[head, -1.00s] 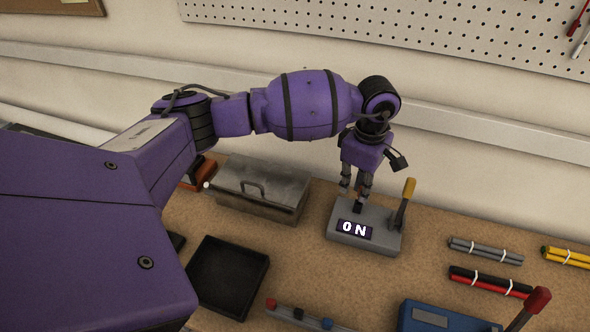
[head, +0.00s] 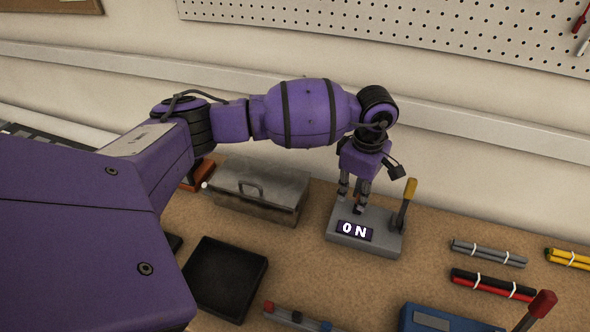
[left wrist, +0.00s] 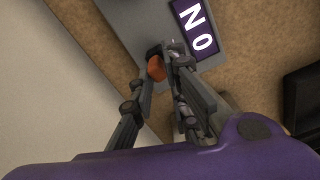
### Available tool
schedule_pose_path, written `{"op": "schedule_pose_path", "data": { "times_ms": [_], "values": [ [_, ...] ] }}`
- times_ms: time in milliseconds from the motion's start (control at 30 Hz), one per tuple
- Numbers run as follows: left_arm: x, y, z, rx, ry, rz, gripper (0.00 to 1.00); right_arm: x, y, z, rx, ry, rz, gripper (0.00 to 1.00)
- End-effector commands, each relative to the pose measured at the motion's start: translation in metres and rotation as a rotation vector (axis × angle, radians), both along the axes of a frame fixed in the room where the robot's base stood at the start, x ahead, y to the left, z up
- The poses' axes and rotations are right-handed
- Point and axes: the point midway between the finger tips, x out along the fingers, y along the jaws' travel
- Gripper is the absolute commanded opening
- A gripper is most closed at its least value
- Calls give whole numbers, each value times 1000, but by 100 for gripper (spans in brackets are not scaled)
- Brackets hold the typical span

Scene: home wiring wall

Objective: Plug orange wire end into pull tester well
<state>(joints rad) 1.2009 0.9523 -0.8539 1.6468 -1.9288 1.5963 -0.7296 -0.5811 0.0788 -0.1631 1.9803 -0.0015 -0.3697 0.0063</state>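In the left wrist view the tester (left wrist: 147,18) lies just beyond my fingertips. My left gripper (left wrist: 163,58) has its fingertips close together, with an orange wire end (left wrist: 156,69) between them. The fingertips are low over the tester's top, behind the display. The well is hidden by the fingers, and I cannot tell whether the wire end is inside it. My right gripper is out of view.
A grey metal box (head: 262,204) stands left of the tester, with a black tray (head: 224,278) in front of it. Bundled wires (head: 488,253) lie to the right. A blue device (head: 430,318) with a red-knobbed lever is at the front. The wall is close behind.

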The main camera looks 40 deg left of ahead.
Motion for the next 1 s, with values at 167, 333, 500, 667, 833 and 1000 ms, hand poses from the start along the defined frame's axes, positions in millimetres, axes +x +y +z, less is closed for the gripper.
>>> {"op": "schedule_pose_path", "data": {
  "times_ms": [167,333,500,667,833,1000],
  "values": [
    [1,0,2,0,-3,0,31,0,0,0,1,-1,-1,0],
    [1,0,2,0,-3,0,31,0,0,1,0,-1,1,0],
    [2,-1,12,0,-6,-1,31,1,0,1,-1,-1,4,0],
    [3,0,41,1,-9,0,31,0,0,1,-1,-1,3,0],
    [3,0,79,-1,-9,-1,31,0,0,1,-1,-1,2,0],
    [2,-1,107,0,-6,-1,31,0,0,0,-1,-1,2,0]
  ]
}}
